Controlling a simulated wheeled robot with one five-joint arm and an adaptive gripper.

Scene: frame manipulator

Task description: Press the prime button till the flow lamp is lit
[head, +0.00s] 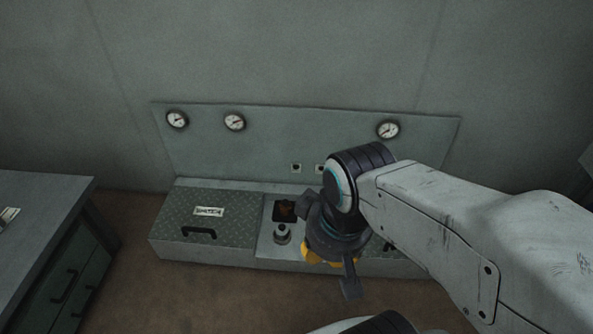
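My gripper (329,243) hangs over the right part of the low bench, seen from behind. Its two fingers are splayed wide apart, one to the upper left and one to the lower right. A short grey knob-like post (282,236) stands on the bench just left of my gripper. A dark square recess with a reddish-brown part (285,210) lies behind it. A yellow thing (317,256) shows under my gripper, mostly hidden. Small pale square fittings (296,168) sit low on the back panel; I cannot tell if one is the flow lamp. I cannot identify the prime button for sure.
The bench has a treaded lid (222,217) with a black handle and a label on its left. Three round gauges are on the back panel (300,135). A grey drawer cabinet (50,200) stands at the left. Brown floor (190,295) is clear in front.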

